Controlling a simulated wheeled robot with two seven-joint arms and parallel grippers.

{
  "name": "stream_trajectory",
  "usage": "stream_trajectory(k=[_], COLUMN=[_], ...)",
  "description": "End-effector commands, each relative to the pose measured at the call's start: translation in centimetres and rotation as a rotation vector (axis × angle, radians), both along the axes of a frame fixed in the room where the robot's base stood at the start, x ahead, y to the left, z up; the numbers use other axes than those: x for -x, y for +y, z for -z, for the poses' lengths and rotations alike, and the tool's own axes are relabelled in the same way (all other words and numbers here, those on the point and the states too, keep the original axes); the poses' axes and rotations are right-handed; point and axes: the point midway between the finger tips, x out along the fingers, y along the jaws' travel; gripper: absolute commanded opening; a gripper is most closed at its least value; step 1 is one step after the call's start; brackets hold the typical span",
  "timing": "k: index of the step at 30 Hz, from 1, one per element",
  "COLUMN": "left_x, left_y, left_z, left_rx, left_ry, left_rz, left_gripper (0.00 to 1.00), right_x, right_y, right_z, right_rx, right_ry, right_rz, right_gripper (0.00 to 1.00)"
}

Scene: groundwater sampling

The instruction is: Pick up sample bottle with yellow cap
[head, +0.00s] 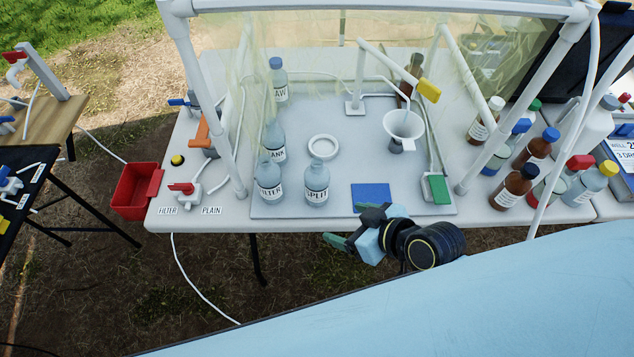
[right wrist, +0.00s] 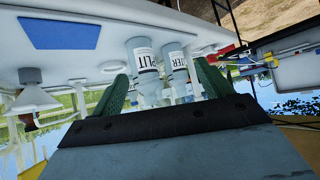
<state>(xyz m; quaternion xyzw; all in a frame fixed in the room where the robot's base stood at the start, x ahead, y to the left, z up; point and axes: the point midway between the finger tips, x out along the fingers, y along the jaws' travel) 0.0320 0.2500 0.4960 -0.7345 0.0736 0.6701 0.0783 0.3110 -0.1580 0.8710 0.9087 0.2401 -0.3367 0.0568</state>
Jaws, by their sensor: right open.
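The sample bottle with the yellow cap (head: 583,188) is clear with a white label. It stands at the right end of the white table, beside a red-capped bottle. It does not show in the right wrist view. My right gripper (head: 349,225) is open and empty at the table's front edge, far left of that bottle. Its green fingers (right wrist: 162,80) show apart in the right wrist view, with the SPLIT bottle (right wrist: 148,72) and FILTER bottle (right wrist: 177,66) beyond them. My left gripper is not in view.
Several capped bottles crowd around the yellow-capped one, including a brown bottle (head: 512,188). A white frame post (head: 500,120) and a thin tube stand near them. A funnel (head: 403,125), a blue pad (head: 371,196) and a red bin (head: 131,205) are farther left.

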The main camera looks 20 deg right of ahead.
Motion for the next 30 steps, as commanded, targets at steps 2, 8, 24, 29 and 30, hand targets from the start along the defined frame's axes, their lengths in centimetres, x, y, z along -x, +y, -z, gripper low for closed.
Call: stream_trajectory(k=[2,8,24,29,30], left_x=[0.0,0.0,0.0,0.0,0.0], left_y=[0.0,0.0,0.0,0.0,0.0], left_z=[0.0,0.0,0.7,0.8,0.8], left_rx=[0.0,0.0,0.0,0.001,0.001], left_ry=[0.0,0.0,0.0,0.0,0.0], left_rz=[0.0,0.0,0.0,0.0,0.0], left_gripper=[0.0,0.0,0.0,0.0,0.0], right_x=[-1.3,-3.9,-10.8,-11.6,-11.9], right_y=[0.0,-0.9,1.1,1.5,1.6], right_z=[-0.1,-0.4,2.3,2.7,2.8], right_rx=[-0.031,-0.075,-0.083,-0.081,-0.082], right_ry=[-0.08,-0.25,-0.299,-0.299,-0.298], right_rz=[0.005,0.062,0.093,0.092,0.092], right_gripper=[0.78,0.78,0.78,0.78,0.78])
